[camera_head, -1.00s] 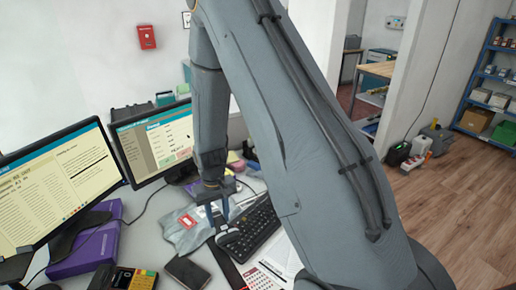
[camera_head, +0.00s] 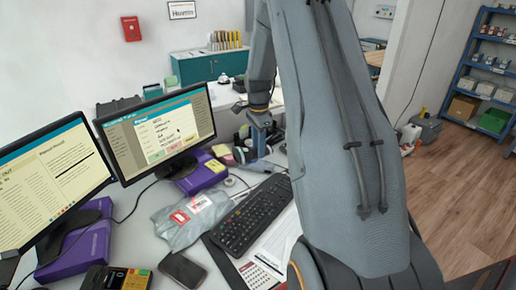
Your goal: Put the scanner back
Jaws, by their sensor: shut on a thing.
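My gripper (camera_head: 261,148) is at the far end of the desk, pointing down behind the keyboard. It is shut on the scanner, a small grey and dark thing that hardly shows between and below the fingers. I cannot make out its shape or whether it touches anything beneath. Small dark and green items (camera_head: 241,150) are close to the left of the fingers. The scanner's stand cannot be told apart among them.
A black keyboard (camera_head: 253,214), a grey parcel bag (camera_head: 193,220), a phone (camera_head: 183,271) and a card terminal (camera_head: 115,279) lie on the desk. Two monitors (camera_head: 165,137) stand at left. Purple boxes (camera_head: 203,174) are beside them.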

